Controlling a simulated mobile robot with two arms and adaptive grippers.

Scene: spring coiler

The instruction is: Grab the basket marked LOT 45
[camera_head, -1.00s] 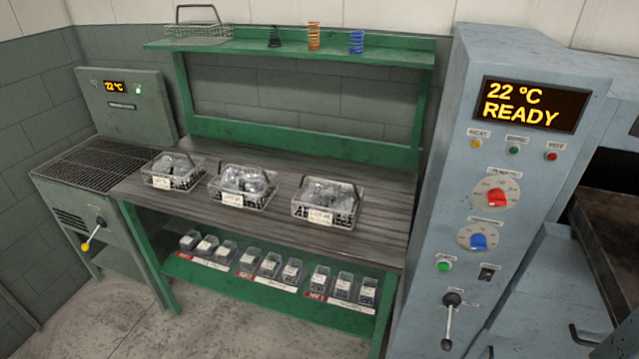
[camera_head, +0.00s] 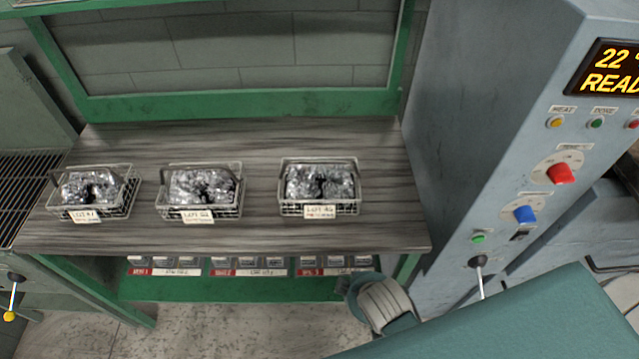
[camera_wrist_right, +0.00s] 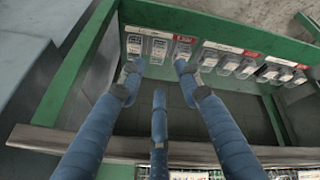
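Three wire baskets filled with shiny parts stand in a row on the wooden bench top. The right basket (camera_head: 319,189) has a front tag that seems to read LOT 45; its dark handle lies folded toward the back. The tags of the left basket (camera_head: 92,194) and the middle basket (camera_head: 199,193) read differently. My right gripper (camera_wrist_right: 158,82) shows in the right wrist view, with its blue fingers spread and nothing between them. It is near the bench's front edge, and basket wire shows at the bottom of that view. My left gripper is not in view.
The grey control cabinet (camera_head: 500,150) stands close on the right of the bench (camera_head: 250,240). A green lower shelf (camera_head: 225,288) holds several small labelled boxes. A grated machine (camera_head: 25,185) is at the left. Bare bench lies behind and right of the baskets.

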